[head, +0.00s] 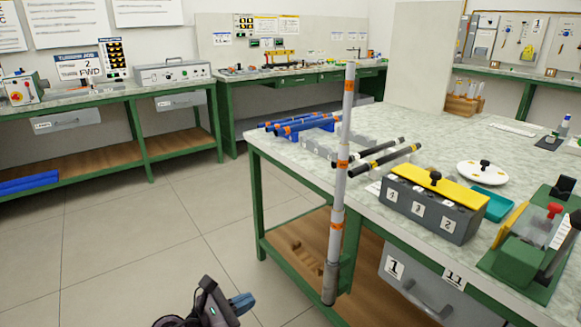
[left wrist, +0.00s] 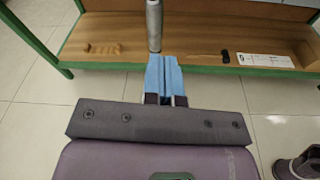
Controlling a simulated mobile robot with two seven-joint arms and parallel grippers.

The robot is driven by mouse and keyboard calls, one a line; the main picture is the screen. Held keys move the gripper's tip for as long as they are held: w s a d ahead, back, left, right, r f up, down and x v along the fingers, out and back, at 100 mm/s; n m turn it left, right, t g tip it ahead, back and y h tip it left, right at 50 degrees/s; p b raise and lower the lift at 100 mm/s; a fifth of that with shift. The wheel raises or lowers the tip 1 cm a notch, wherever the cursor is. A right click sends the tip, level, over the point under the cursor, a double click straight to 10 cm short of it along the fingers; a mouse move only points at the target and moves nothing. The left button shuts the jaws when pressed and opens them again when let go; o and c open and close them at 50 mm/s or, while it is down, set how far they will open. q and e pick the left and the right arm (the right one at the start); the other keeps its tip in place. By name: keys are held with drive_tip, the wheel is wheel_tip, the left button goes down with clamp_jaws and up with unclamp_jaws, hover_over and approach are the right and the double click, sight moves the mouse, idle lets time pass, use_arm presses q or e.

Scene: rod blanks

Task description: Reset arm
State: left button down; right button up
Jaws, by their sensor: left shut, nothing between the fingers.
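My left gripper (head: 242,303) is low in the head view, in front of the bench, with blue fingers. In the left wrist view its blue fingers (left wrist: 164,78) are together, with nothing between them. A tall grey rod with orange bands (head: 341,185) stands nearly upright by the bench's front edge, right of my gripper in the head view. Its lower end (left wrist: 154,28) shows just beyond the fingertips in the left wrist view; I see no grip on it and cannot tell what supports it.
The green-framed bench (head: 262,165) holds blue rods (head: 300,124), black-ended rods (head: 385,159), a grey numbered box with a yellow top (head: 432,207) and a white plate (head: 482,172). Its wooden lower shelf (left wrist: 205,45) lies ahead. Tiled floor (head: 150,235) on the left is clear.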

use_arm(q)
drive_tip(key=s+a+f+n+t+y, duration=0.1)
drive_tip(key=s+a+f+n+y, duration=0.15)
drive_tip(key=s+a+n, duration=0.6)
drive_tip(key=s+a+f+n+y, duration=0.1)
drive_tip(key=s+a+n+y, duration=0.2)
drive_tip(key=s+n, duration=0.95)
drive_tip(key=s+a+f+n+t+y, duration=0.1)
drive_tip(key=s+a+f+n+y, duration=0.15)
drive_tip(key=s+a+n, duration=0.6)
drive_tip(key=s+r+n+g+y, duration=0.2)
drive_tip(key=s+r+n+g, duration=0.1)
drive_tip(key=s+n, duration=0.8)
wheel_tip(320, 180, up, 10)
drive_tip(key=s+d+n+t+y+p, duration=0.1)
drive_tip(key=n+p, duration=0.5)
drive_tip(key=p, duration=1.1)
drive_tip(key=shift+d+r+n+t+y, duration=0.15)
drive_tip(key=shift+d+n+t+y, duration=0.25)
drive_tip(key=shift+d+y, duration=0.4)
use_arm(e)
wheel_tip(320, 180, up, 10)
drive_tip(key=s+d+m, duration=0.1)
drive_tip(key=m, duration=0.1)
drive_tip(key=shift+s+d+r+t+h, duration=0.2)
drive_tip(key=shift+r+t+h, duration=0.1)
drive_tip(key=shift+h, duration=0.1)
